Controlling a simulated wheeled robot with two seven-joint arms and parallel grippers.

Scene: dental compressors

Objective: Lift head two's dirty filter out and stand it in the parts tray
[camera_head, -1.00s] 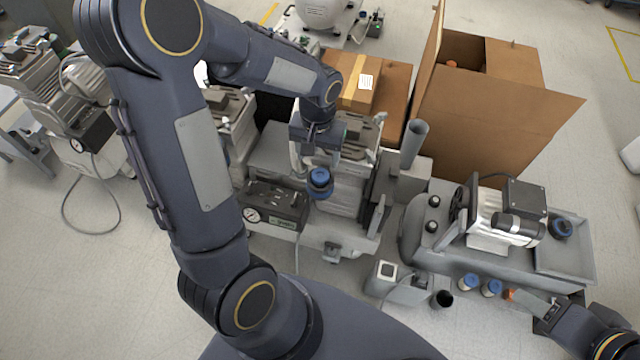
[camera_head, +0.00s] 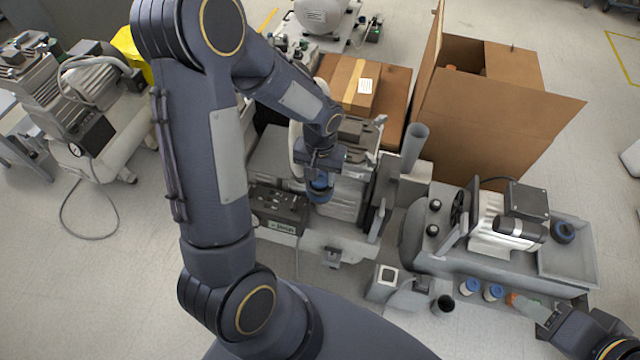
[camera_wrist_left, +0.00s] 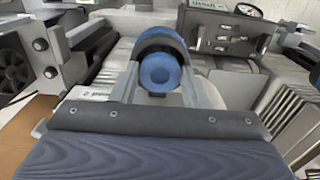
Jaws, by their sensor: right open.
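The blue filter (camera_head: 320,190) sits at the front of the middle compressor, below the wrist of my left arm. My left gripper (camera_head: 319,172) is down at it. In the left wrist view the blue filter (camera_wrist_left: 160,70) shows end-on between the two grey fingers, one on each side. I cannot tell whether the fingers press on it or whether it is still seated. My right gripper (camera_head: 522,303) is open at the lower right, beside small blue-topped pots (camera_head: 493,291). A grey tray (camera_head: 583,268), possibly the parts tray, is at the right with a dark ring-shaped part in it.
A motor unit (camera_head: 490,225) stands left of the grey tray. A grey upright tube (camera_head: 414,147) rises right of the middle compressor. A large open cardboard box (camera_head: 490,130) stands behind. A black cup (camera_head: 443,303) is near the front. Another compressor (camera_head: 95,140) is at the left.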

